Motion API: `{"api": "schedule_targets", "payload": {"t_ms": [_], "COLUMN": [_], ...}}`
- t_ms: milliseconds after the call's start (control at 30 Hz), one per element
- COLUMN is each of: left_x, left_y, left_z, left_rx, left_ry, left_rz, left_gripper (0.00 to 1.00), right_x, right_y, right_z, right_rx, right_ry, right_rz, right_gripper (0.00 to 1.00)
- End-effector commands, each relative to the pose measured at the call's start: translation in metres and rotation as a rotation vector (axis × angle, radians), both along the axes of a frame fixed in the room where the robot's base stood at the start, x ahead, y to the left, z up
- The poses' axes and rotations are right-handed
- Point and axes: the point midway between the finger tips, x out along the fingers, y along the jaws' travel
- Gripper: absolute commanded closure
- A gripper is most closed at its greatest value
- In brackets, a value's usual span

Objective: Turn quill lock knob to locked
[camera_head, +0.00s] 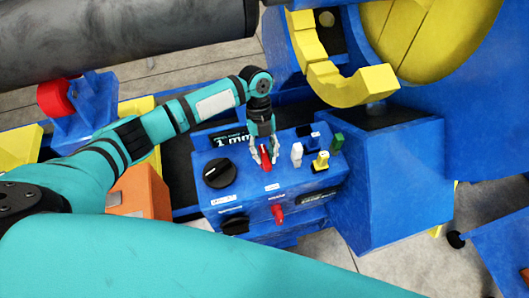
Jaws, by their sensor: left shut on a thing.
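A blue control box (234,197) stands in the middle of the head view. Its top carries several controls. My left gripper (264,163) reaches down onto the box top and is shut on a red knob (266,166). A black round knob (218,173) with a pale pointer line sits to its left. A white switch (297,153) and a yellow knob (321,160) sit to its right. Small white labels mark the panel, but I cannot read which knob is the quill lock. My right gripper is not in view.
A green control (338,141) and a red front knob (278,214) are also on the box. A big blue stand (390,180) and a yellow clamp (350,84) rise at the right. A grey cylinder (120,35) spans the top left. An orange block (142,190) sits left.

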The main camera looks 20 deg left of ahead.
Motion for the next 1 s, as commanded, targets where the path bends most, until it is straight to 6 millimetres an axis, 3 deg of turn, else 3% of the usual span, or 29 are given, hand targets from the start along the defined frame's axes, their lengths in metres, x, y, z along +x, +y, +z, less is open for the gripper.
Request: {"api": "schedule_targets", "payload": {"t_ms": [233, 267, 433, 767, 1000], "left_x": [0.000, 0.000, 0.000, 0.002, 0.016], "left_y": [0.000, 0.000, 0.000, 0.001, 0.009], "left_z": [0.000, 0.000, 0.000, 0.004, 0.042], "left_rx": [0.001, 0.001, 0.001, 0.001, 0.000], "left_ry": [-0.002, -0.002, -0.001, -0.002, -0.006], "left_rz": [-0.003, -0.003, -0.002, -0.001, -0.001], "left_gripper": [1.00, 0.77, 0.56, 0.56, 0.56], "right_x": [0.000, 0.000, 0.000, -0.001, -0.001], "right_y": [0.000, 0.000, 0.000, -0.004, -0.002], "right_z": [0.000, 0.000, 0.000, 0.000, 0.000], "right_rx": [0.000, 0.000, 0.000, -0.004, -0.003], "right_ry": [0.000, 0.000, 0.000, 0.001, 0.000], "right_rz": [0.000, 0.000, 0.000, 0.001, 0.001], "right_gripper": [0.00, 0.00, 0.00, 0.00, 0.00]}}
